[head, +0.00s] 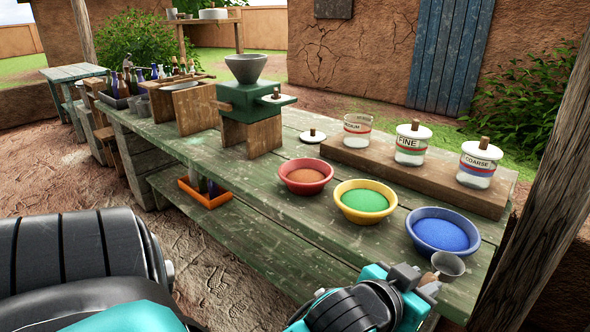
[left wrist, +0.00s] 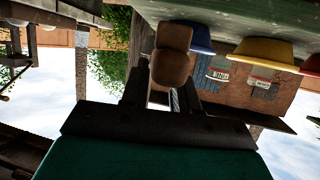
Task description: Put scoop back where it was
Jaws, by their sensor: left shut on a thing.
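The scoop (head: 449,264) is a small grey metal cup. It is at the near right end of the green table, just in front of the blue bowl (head: 442,232). My left gripper (head: 429,282) is shut on it and appears to hold it above the table edge. In the left wrist view a rounded brown wooden piece (left wrist: 172,62), probably the scoop's handle, sits between the fingers; the metal cup cannot be made out there. My right gripper is not in view.
Red (head: 306,176) and yellow (head: 365,201) bowls of powder stand left of the blue one. Behind them a wooden board (head: 385,168) carries jars; the medium jar (head: 357,131) is open, its lid (head: 312,136) on the table. A grinder (head: 246,102) stands further left.

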